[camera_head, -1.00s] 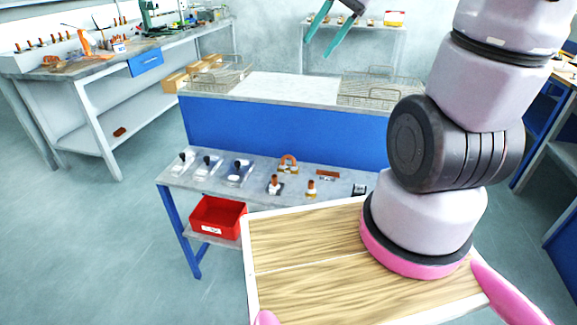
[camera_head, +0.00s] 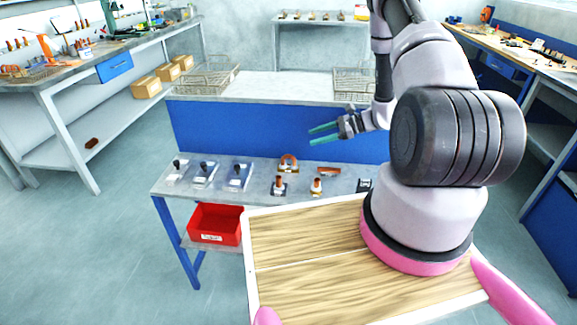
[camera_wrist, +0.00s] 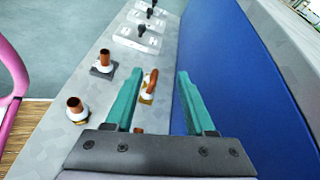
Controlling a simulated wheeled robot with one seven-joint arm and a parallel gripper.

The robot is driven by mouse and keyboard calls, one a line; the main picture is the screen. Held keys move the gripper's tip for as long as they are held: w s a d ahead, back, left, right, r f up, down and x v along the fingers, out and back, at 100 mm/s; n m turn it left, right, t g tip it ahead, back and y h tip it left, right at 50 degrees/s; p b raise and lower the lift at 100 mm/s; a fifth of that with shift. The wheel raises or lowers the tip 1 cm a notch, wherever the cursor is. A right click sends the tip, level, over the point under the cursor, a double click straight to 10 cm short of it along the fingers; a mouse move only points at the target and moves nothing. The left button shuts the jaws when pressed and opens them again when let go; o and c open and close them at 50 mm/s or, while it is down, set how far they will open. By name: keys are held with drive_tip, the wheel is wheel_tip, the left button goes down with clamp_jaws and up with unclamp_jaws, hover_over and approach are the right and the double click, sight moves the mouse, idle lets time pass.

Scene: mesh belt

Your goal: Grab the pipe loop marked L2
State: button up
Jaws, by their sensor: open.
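The copper pipe loop (camera_head: 288,161) stands as an arch on the narrow grey shelf in front of the blue panel. It shows in the wrist view (camera_wrist: 151,82) as an upright copper bend on a pale base, between the two teal fingers in the picture. No L2 marking can be read. My gripper (camera_head: 310,135) is open and empty, above and slightly right of the loop in the head view, with its fingers pointing left. In the wrist view the open gripper (camera_wrist: 160,74) has its right finger against the background of the blue panel. I see no contact with the loop.
Two upright copper stubs (camera_head: 279,184) (camera_head: 316,186) and a low copper piece (camera_head: 329,171) stand near the loop. Several black-handled fittings (camera_head: 238,177) lie to the left. The blue panel (camera_head: 230,130) rises behind. A red bin (camera_head: 214,224) sits below the shelf.

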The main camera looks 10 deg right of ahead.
drive_tip(key=shift+m+t, duration=0.6)
drive_tip(key=shift+m, duration=0.2)
drive_tip(key=f, duration=0.3)
drive_tip(key=d+f, duration=0.1)
drive_tip(key=f, duration=0.1)
drive_tip(key=shift+s+f, duration=0.25)
drive_tip(key=shift+s, duration=0.1)
drive_tip(key=x, duration=0.4)
drive_tip(key=shift+w+a+f, duration=0.1)
drive_tip(key=shift+a+f, duration=0.1)
drive_tip(key=shift+f, duration=0.05)
drive_tip(key=shift+x, duration=2.9)
drive_tip(key=shift+d+f, duration=0.1)
drive_tip(key=shift+f, duration=0.05)
clamp_jaws()
drive_tip(key=shift+w, duration=0.1)
